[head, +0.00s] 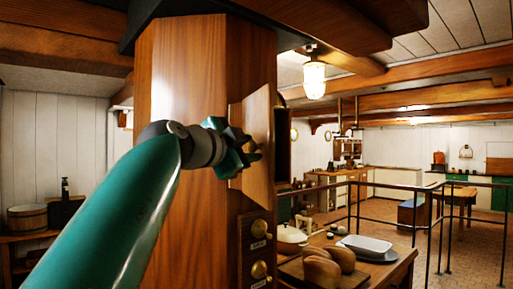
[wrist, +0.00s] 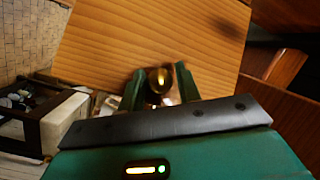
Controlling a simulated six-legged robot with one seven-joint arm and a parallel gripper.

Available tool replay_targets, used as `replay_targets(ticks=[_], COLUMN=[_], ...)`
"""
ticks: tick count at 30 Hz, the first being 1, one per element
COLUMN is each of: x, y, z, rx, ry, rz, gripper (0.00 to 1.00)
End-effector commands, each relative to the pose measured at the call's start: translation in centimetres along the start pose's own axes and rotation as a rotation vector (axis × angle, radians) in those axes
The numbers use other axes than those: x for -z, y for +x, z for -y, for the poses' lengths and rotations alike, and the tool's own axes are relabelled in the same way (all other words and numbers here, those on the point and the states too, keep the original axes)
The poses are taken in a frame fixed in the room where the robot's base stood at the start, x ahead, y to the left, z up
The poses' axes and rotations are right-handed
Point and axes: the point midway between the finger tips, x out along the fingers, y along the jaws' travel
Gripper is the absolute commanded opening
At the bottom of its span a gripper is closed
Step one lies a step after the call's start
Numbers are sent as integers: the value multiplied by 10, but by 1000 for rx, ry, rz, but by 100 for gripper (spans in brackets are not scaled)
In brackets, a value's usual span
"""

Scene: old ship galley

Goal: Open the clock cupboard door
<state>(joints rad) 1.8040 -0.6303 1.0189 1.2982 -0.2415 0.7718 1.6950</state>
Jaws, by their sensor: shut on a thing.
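The clock cupboard door (head: 258,115) is a flat wooden panel on the large wooden column (head: 205,70). It stands partly open, swung out from the column, with a dark gap (head: 283,150) behind its right edge. My gripper (head: 246,155) is at the door's front face. In the wrist view, the door (wrist: 150,35) fills the upper middle. My gripper (wrist: 159,86) has its two green fingers on either side of a round brass knob (wrist: 158,78) and is shut on it. The cupboard's inside is mostly hidden.
Brass knobs (head: 259,248) sit on a panel below the door. Metal railings (head: 430,190) stand beyond. A lamp (head: 314,78) hangs from the ceiling beams.

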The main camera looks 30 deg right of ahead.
Motion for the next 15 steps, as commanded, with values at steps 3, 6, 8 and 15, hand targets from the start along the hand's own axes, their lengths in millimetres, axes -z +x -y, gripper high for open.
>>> replay_targets(ticks=[3,6,8,15], x=[-15,-17,-18,-19], y=[-12,-14,-15,-16], z=[16,17,18,18], rx=[48,50,50,50], ry=[1,1,0,0], rz=[29,32,33,34], gripper=[0,0,0,0])
